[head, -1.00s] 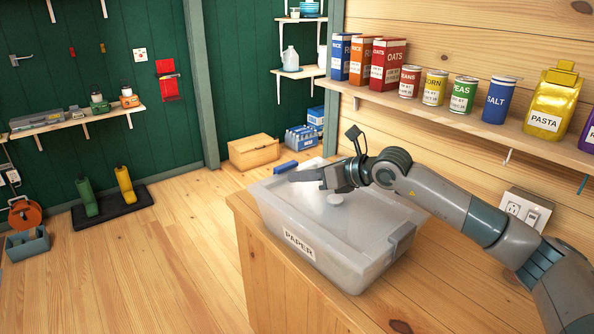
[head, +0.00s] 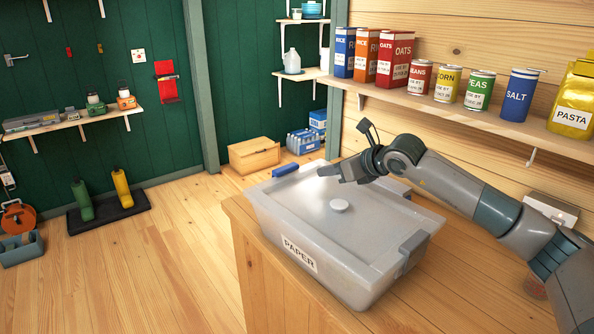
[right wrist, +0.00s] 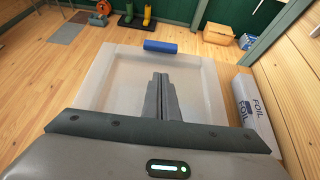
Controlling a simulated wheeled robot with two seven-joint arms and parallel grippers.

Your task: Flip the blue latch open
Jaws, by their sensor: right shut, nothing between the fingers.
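The blue latch (head: 285,169) is a small bar at the far left end of a translucent bin (head: 330,262) labelled PAPER. It also shows in the right wrist view (right wrist: 160,47), at the middle of the bin's far edge. Whether it is flipped open or closed is hard to tell. The bin's lid (head: 370,228) with a round knob is on. My right gripper (head: 321,171) is shut and empty above the lid, a short way right of the latch and apart from it. In the right wrist view its fingers (right wrist: 161,78) point toward the latch. My left gripper is not in view.
The bin stands on a wooden counter (head: 425,300). A grey latch (head: 414,243) is on its near right end. A FOIL box (right wrist: 254,108) lies right of the bin. A shelf (head: 475,117) with boxes and cans runs along the wall behind my right arm.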

